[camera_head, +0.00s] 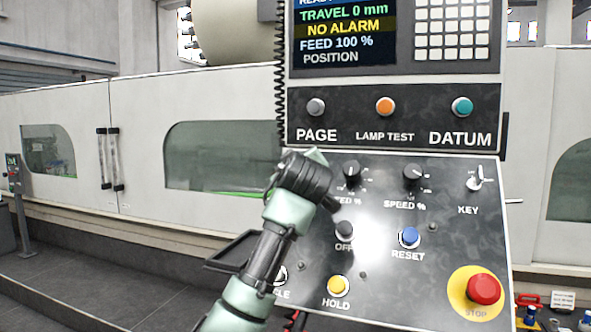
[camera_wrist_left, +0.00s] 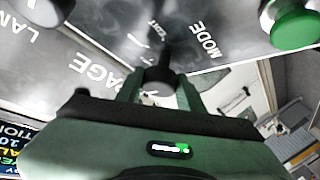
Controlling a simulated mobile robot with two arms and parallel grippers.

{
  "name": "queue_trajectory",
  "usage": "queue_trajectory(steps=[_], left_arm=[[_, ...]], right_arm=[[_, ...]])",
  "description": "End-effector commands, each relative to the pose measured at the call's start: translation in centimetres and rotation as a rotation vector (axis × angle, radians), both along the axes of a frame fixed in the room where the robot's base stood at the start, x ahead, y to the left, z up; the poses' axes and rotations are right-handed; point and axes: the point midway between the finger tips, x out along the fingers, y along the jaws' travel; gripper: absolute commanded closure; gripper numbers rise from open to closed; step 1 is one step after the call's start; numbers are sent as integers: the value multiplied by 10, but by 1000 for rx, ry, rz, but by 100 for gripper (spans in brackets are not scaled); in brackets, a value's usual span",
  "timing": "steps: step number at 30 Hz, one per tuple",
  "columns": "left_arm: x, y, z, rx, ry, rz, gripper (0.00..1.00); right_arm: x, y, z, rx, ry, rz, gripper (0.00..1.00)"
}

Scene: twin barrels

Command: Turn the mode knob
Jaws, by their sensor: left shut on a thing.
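The mode knob (camera_wrist_left: 158,78) is a dark round knob on the control panel, beside the printed word MODE in the left wrist view. My left gripper (camera_wrist_left: 160,87) is shut on it, with one finger on each side of the knob. In the head view my left gripper (camera_head: 303,178) is at the panel's left edge, left of the feed knob (camera_head: 352,172). There the arm and gripper hide the mode knob and its label. The knob's exact setting is hard to read. My right gripper is in neither view.
Close right are the speed knob (camera_head: 413,175) and key switch (camera_head: 474,183). The off (camera_head: 345,230), blue reset (camera_head: 409,237) and yellow hold (camera_head: 338,285) buttons sit below, the red stop button (camera_head: 483,289) lower right. The grey page button (camera_head: 316,106) is above.

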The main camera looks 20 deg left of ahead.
Motion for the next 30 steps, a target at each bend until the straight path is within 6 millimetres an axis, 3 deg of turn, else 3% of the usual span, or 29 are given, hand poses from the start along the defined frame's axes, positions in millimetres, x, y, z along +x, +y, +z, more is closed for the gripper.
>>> queue_trajectory(steps=[20,21,23,30], left_arm=[[0,0,3,-53,-6,39,100],[0,0,3,-52,-6,38,57],[0,0,3,-52,-6,38,42],[0,0,2,-51,-4,40,42]], right_arm=[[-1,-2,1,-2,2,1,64],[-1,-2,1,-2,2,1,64],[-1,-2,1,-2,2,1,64],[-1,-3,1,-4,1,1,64]])
